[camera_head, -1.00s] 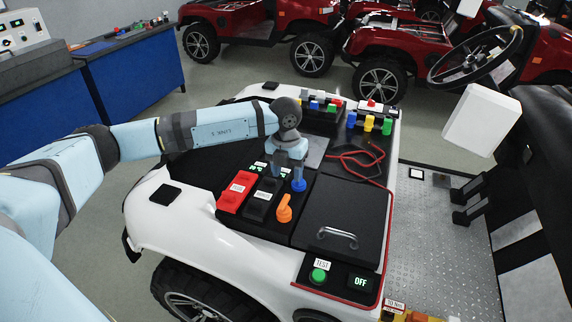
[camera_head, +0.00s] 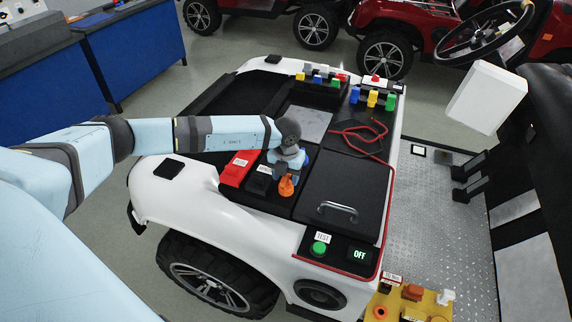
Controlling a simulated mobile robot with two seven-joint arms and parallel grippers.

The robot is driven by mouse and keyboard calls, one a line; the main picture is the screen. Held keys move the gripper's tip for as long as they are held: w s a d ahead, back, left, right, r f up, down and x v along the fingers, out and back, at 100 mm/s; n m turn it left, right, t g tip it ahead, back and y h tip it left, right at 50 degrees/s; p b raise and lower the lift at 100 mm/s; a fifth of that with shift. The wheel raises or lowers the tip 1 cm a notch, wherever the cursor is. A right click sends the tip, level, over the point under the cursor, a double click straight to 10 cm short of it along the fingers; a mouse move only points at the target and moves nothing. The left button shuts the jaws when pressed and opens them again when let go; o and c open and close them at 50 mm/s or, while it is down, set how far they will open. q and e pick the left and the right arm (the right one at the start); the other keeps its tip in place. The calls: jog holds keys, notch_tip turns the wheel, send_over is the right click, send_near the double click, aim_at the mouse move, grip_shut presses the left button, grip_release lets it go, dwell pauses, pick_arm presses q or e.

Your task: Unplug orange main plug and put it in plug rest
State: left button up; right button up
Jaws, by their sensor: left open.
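The orange main plug (camera_head: 286,188) stands upright on the black top panel of the white vehicle body, in front of the red and black blocks. My left gripper (camera_head: 287,176) comes down from behind it, open, with its fingers at the plug's upper part. I cannot tell whether they touch it. The blue plug (camera_head: 305,160) just behind is mostly hidden by the gripper. I cannot tell for sure which part is the plug rest. A yellow board (camera_head: 385,298) with orange and white pieces is at the bottom right. My right gripper is out of view.
A red block (camera_head: 238,168) and a black block (camera_head: 262,182) stand left of the plug. A black lid with a metal handle (camera_head: 338,208) is to its right. A red cable (camera_head: 355,137) and several coloured plugs lie further back. A green TEST button (camera_head: 318,249) is in front.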

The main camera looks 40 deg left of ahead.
pick_arm(q)
jog(key=shift+f, duration=0.3)
grip_shut()
jog(key=shift+r+p, duration=0.45)
jog(key=shift+r, duration=0.3)
jog(key=shift+f, duration=0.1)
